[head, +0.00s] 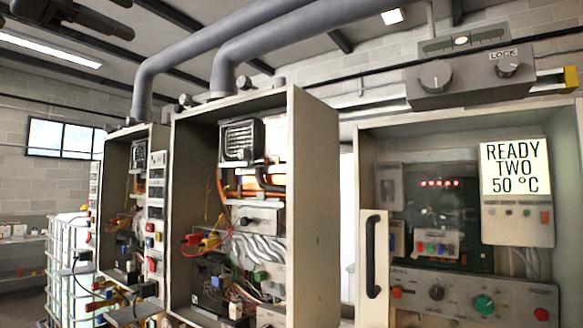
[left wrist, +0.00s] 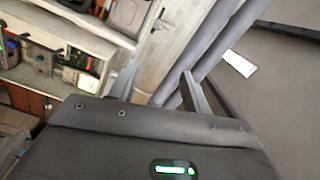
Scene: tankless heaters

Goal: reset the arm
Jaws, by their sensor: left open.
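My left gripper (left wrist: 159,68) shows in the left wrist view, with its two grey fingers apart and nothing between them. Behind the fingers are a pale wall, grey pipes (left wrist: 215,45) and the ceiling; the picture is tilted. I cannot make out either gripper in the head view. The right gripper does not show in either view.
An open heater cabinet (head: 315,200) stands mid-view, with another open cabinet (head: 159,180) to its left. At right is a control cabinet with a "READY TWO 50 °C" sign (head: 515,168) and a black-handled door (head: 373,265). A "LOCK" box (head: 460,88) sits above it.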

